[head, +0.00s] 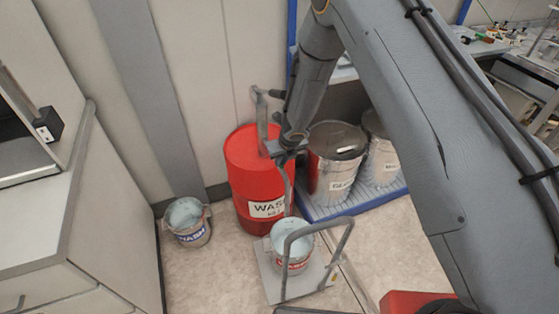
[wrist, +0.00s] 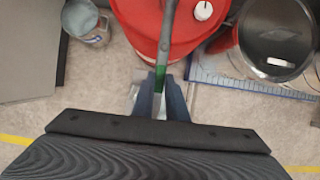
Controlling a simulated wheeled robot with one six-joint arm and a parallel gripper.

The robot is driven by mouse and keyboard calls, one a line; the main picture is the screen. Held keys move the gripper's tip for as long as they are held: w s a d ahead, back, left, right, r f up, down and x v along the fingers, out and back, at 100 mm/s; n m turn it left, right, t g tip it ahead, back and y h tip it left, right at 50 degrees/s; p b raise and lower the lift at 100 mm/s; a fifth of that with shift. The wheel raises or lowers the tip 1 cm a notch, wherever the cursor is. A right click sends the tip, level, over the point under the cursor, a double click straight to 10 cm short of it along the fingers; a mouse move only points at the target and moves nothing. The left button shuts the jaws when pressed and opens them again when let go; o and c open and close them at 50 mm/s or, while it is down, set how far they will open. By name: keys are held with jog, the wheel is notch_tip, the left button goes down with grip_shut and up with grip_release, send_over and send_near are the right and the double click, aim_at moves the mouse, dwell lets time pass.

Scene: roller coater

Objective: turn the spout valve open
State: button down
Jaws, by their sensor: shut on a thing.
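The red drum (head: 250,175) has a grey upright pump pipe (head: 262,110) at its top, and it also shows in the wrist view (wrist: 205,35). A grey spout tube (head: 288,185) curves down from near my gripper toward the pail (head: 290,248). In the wrist view a thin bar with a green section (wrist: 160,80) runs from over the drum to between my fingers; it seems to be part of the spout valve. My gripper (head: 288,150) is shut on it, and its fingers show close together in the wrist view (wrist: 160,98). The exact contact is hidden.
The pail stands on a grey platform (head: 268,286) with a handle frame (head: 350,235). Another pail (head: 187,222) stands on the floor at left. Dark-lidded drums (head: 335,165) stand right of the red drum. A cabinet (head: 110,215) bounds the left side.

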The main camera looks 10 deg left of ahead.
jog(key=c, duration=1.8)
grip_release()
jog(key=shift+s, duration=0.3)
jog(key=shift+c, duration=0.2)
jog(key=shift+o, duration=0.5)
jog(key=shift+w, duration=0.1)
